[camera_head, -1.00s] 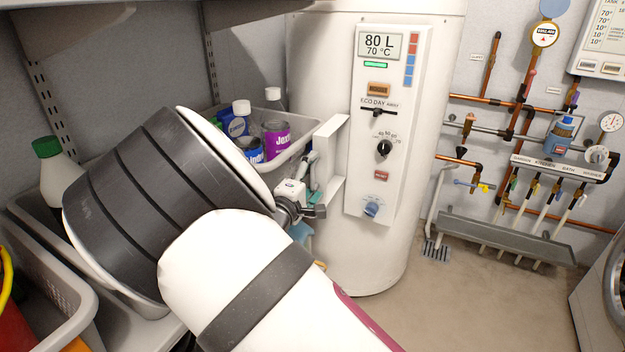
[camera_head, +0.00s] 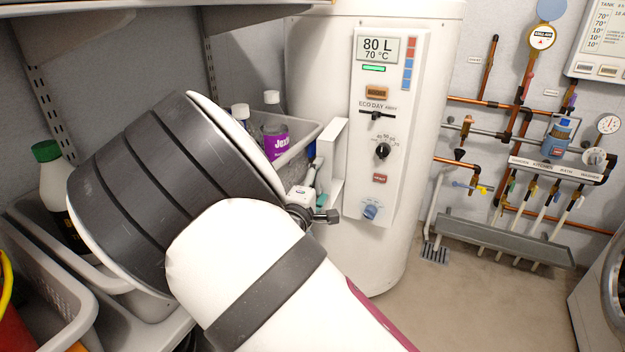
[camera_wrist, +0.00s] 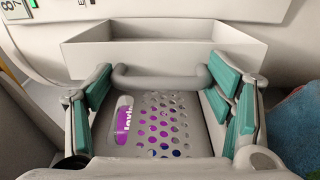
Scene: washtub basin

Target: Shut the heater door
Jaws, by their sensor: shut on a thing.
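The white heater (camera_head: 388,270) stands at the centre of the head view, with a control panel on its front. Its door (camera_head: 337,165) stands open at the panel's left edge, seen nearly edge-on. In the wrist view the door shows as a shallow, hollow grey-white box (camera_wrist: 165,45). A rounded grey handle (camera_wrist: 160,79) spans between the teal finger pads of my gripper (camera_wrist: 162,95), which is shut on it. In the head view my gripper (camera_head: 318,208) is beside the door's lower left side, partly hidden by my arm.
A grey bin with bottles, one purple-labelled (camera_head: 275,138), stands behind my arm. Another bin (camera_head: 60,295) is at lower left. Pipes and a grey trough (camera_head: 505,242) are at right; the floor between is clear.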

